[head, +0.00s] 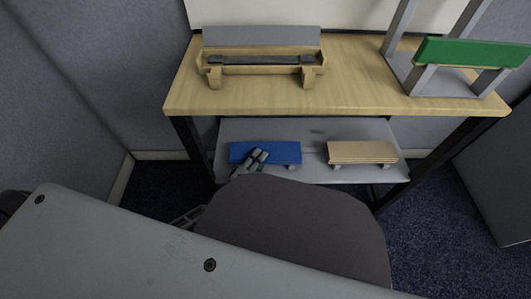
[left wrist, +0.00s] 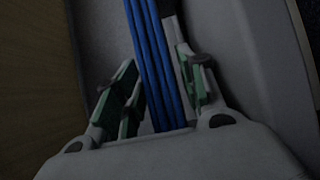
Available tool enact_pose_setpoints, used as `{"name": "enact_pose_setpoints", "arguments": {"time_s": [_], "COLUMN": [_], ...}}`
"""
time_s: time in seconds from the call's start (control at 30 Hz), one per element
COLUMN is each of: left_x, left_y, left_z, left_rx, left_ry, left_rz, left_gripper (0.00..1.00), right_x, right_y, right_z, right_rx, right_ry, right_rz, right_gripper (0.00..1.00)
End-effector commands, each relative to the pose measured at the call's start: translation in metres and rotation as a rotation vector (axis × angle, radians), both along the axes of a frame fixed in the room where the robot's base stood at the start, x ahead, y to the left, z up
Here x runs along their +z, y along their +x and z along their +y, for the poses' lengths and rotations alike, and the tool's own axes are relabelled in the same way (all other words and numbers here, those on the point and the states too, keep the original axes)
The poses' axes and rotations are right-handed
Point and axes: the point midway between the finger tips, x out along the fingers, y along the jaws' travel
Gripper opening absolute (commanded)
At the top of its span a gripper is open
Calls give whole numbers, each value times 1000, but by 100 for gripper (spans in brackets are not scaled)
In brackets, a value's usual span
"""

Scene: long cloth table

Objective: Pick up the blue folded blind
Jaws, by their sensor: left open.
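The blue folded blind (head: 286,152) lies on the grey lower shelf, at its left side, on small supports. My left gripper (head: 258,157) is at the front of the blind, left of its middle, and covers part of it. In the left wrist view the blind's blue layered edge (left wrist: 152,60) runs between the two green-padded fingers of my open left gripper (left wrist: 160,78). The left finger is very near the blue edge. The right finger has a small gap to it. The picture is dark, so contact cannot be told. My right gripper is not in view.
A tan folded blind (head: 362,152) lies to the right on the lower shelf (head: 315,172). The wooden table top (head: 345,88) overhangs the shelf, with a tan headrail (head: 262,70) and a green blind (head: 470,52) on a grey stand. Dark table legs flank the shelf.

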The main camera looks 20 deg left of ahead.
Motion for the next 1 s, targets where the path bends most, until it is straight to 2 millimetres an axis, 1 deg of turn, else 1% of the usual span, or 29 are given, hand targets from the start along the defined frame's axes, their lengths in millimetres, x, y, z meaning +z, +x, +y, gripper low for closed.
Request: {"name": "enact_pose_setpoints", "arguments": {"time_s": [0.13,0.4,0.43,0.47,0.77,1.0], "left_x": [0,0,0,0,1,10], "left_y": [0,0,0,0,0,0], "left_z": [0,0,0,0,0,0], "left_rx": [0,0,0,0,0,1], "left_ry": [0,0,0,0,0,0], "left_rz": [0,0,0,-1,-1,-1], "left_gripper": [40,5,2,0,0,0], "right_x": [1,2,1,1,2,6], "right_y": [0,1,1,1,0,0], "right_z": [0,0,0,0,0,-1], "right_rx": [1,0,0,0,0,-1], "right_ry": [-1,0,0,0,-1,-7], "right_rz": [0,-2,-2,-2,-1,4], "right_gripper": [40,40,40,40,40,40]}}
